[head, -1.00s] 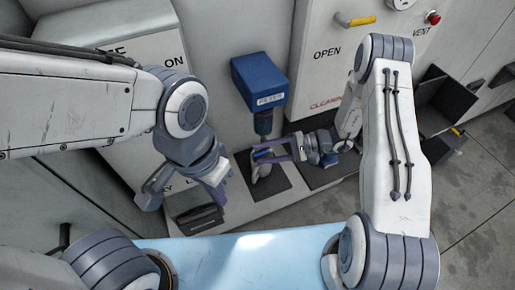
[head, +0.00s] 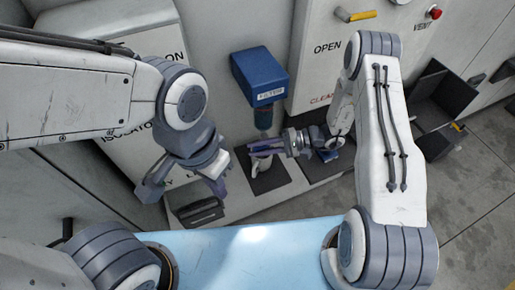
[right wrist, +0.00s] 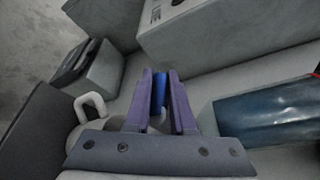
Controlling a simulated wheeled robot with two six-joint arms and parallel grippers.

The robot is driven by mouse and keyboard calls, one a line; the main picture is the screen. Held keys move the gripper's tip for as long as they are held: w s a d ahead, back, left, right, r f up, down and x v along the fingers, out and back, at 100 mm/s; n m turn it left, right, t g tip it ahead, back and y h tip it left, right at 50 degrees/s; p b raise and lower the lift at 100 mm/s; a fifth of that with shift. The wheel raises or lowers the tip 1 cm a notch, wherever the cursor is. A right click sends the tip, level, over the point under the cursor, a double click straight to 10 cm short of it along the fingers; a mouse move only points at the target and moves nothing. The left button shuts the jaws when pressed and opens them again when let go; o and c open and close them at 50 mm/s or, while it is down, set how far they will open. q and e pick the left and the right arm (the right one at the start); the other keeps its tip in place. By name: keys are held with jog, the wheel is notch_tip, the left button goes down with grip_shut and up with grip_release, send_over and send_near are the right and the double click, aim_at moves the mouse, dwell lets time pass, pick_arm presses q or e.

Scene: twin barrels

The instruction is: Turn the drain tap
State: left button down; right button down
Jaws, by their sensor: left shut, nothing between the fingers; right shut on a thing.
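The drain tap's blue handle (right wrist: 159,92) stands between the purple fingers of my right gripper (right wrist: 160,78) in the right wrist view, and the fingers are shut on it. A pale curved spout (right wrist: 91,105) shows left of the fingers. In the head view, my right gripper (head: 256,149) is just below the dark blue filter bowl (head: 263,119), and the pale tap body (head: 260,166) is partly hidden beneath it. My left gripper (head: 221,187) is shut and empty, lower left of the tap and apart from it.
The blue filter box (head: 258,75) hangs above the tap. A dark pad (head: 270,181) lies below it on a pale ledge. A dark tray (head: 197,212) sits near my left gripper. A yellow lever (head: 361,16) and a red knob (head: 435,13) are on the panel at upper right.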

jog(key=y+b, duration=0.2)
jog(key=b, duration=0.2)
jog(key=m+y+b, duration=0.1)
jog(key=y+b, duration=0.1)
jog(key=b, duration=0.1)
jog(key=shift+d+r+b, duration=0.15)
jog(key=shift+r+b, duration=0.2)
jog(key=shift+r, duration=0.05)
jog(key=shift+d+r+m+y+b, duration=0.1)
jog(key=shift+r+m+y+b, duration=0.35)
jog(key=shift+y+b, duration=0.45)
jog(key=shift+w+d+r+m+t+y+b, duration=0.1)
jog(key=shift+r+m+t+y+b, duration=0.05)
jog(key=shift+m+t+y+b, duration=0.15)
jog(key=c, duration=0.8)
grip_release()
jog(key=shift+o, duration=0.2)
